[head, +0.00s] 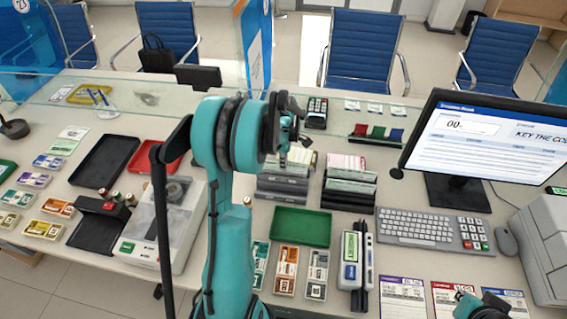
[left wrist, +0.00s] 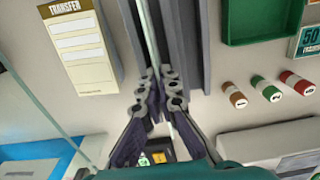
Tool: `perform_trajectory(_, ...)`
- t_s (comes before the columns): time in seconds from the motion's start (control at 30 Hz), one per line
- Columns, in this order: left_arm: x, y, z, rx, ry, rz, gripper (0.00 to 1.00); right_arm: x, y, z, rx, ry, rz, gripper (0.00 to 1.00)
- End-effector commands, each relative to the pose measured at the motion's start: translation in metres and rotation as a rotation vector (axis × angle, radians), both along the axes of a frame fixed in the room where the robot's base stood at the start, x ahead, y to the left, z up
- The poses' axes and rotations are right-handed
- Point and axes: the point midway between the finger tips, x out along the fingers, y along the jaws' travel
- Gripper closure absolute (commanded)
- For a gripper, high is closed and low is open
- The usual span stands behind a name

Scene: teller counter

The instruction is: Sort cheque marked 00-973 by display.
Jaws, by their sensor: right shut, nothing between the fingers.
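My left gripper (head: 290,125) is above the left grey slotted rack (head: 283,186), pointing down. In the left wrist view its fingertips (left wrist: 158,85) are close together at the rack's slots, with a thin pale sheet edge (left wrist: 151,38) running up between the slot walls. I cannot tell if they grip this sheet, or if it is the cheque; no 00-973 marking is readable. The display (head: 468,138) shows "00-" and "KEY THE CO…", cut by the frame. Part of my right gripper (head: 482,304) shows at the bottom right edge, shut and empty.
A second black rack (head: 348,188) with paper stands right of the first. A green tray (head: 301,227), keyboard (head: 425,229) and card terminal (head: 317,113) are around them. A cream transfer slip (left wrist: 82,48) and several coloured rolls (left wrist: 268,89) lie near the left gripper. A glass screen edges the counter.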

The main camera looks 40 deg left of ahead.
Motion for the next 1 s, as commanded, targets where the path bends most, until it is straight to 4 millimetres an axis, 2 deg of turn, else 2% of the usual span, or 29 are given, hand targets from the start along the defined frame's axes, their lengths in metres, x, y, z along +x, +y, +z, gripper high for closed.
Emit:
perform_trajectory(0.17,0.0001,0.0000,0.0002,0.000,0.000,0.000,1.00,0.0000,0.0000,0.0003,0.000,0.000,0.000,1.00)
perform_trajectory(0.3,0.0001,0.0000,0.0002,0.000,0.000,0.000,0.71,0.0000,0.0000,0.0003,0.000,0.000,0.000,1.00)
perform_trajectory(1.0,0.0001,0.0000,0.0021,0.000,0.000,0.000,0.71,0.0000,0.0000,0.0016,0.000,0.000,0.000,1.00)
